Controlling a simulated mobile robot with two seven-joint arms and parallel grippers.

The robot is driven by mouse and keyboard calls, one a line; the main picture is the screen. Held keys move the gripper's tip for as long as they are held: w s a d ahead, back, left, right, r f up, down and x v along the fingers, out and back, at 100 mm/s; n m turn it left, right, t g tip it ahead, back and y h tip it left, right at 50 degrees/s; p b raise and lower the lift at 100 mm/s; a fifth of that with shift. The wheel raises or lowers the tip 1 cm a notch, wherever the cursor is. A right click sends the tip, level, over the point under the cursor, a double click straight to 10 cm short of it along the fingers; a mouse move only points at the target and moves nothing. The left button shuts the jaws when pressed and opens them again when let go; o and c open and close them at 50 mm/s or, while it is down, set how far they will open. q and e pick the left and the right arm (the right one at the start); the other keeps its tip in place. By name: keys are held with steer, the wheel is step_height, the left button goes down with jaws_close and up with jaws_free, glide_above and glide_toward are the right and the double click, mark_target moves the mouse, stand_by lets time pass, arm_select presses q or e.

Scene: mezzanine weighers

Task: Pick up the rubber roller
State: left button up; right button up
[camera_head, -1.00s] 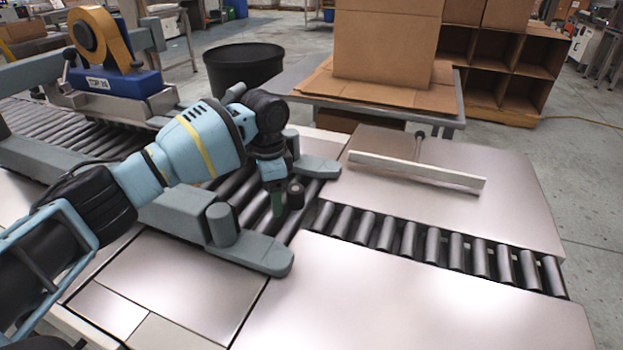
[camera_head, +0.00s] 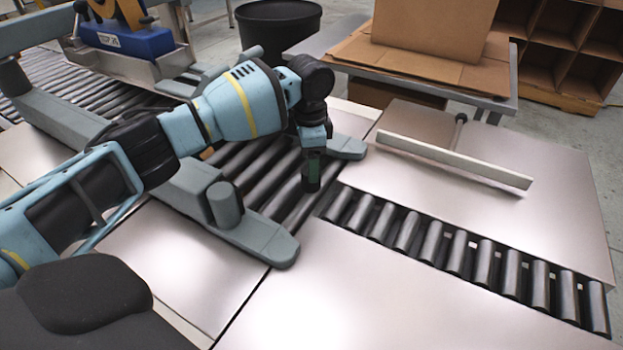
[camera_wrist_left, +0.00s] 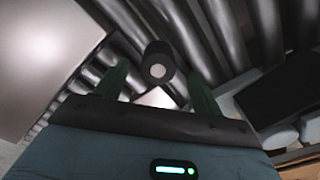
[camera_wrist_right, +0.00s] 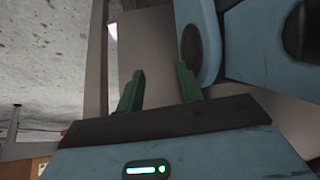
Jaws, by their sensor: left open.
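The rubber roller (camera_wrist_left: 158,66) is a short dark cylinder with a pale round centre in its end. In the left wrist view it lies just beyond and between the tips of my left gripper (camera_wrist_left: 160,84), whose green fingers are open and apart, with nothing held. In the head view my left gripper (camera_head: 313,160) points down over the conveyor, and the roller (camera_head: 312,183) shows as a dark upright shape at its tips, partly hidden. My right gripper (camera_wrist_right: 162,76) is open and empty in the right wrist view, outside the head view.
Conveyor rollers (camera_head: 283,200) lie below. Grey guide rails (camera_head: 250,232) stand beside the left arm. A pale bar (camera_head: 455,162) rests on the metal plate (camera_head: 560,210) to the right. Behind are a cardboard box (camera_head: 430,28) and a black bin (camera_head: 275,25). The front plate (camera_head: 360,290) is clear.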

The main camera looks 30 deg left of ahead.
arm_select(q)
steer(key=shift+d+f+b, duration=0.15)
steer(key=shift+f+b, duration=0.7)
steer(key=shift+f, duration=1.7)
steer(key=c, duration=1.1)
step_height(320, 180, up, 10)
steer(key=p, duration=0.2)
steer(key=shift+r+p, duration=0.1)
steer(key=shift+p, duration=0.2)
